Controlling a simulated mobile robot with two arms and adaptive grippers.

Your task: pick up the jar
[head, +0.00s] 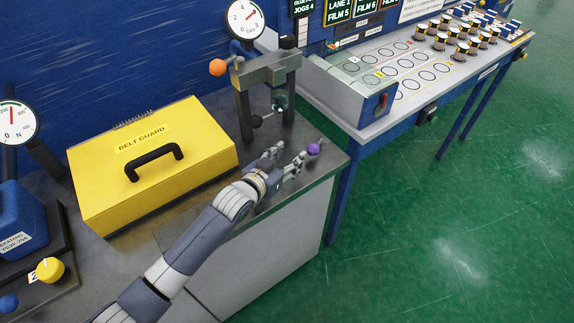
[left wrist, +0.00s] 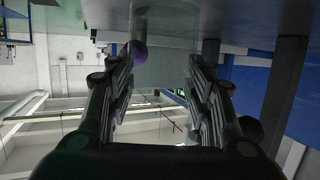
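A clear, see-through shape that looks like the jar (left wrist: 168,28) shows in the left wrist view, ahead of and between my fingertips. Its outline is faint. In the head view a small, pale glassy thing (head: 280,103) stands by the right post of the press frame; I cannot tell if it is the same jar. My left gripper (head: 284,157) is open, over the right end of the grey bench, on the near side of the frame. In the left wrist view its two fingers (left wrist: 162,75) are apart, with nothing clearly gripped. My right gripper is not in view.
A purple ball (head: 313,149) is close beside my left fingers. A yellow belt guard box (head: 150,165) stands left of my arm. A second bench (head: 400,75) with several wrapped rolls is at the right.

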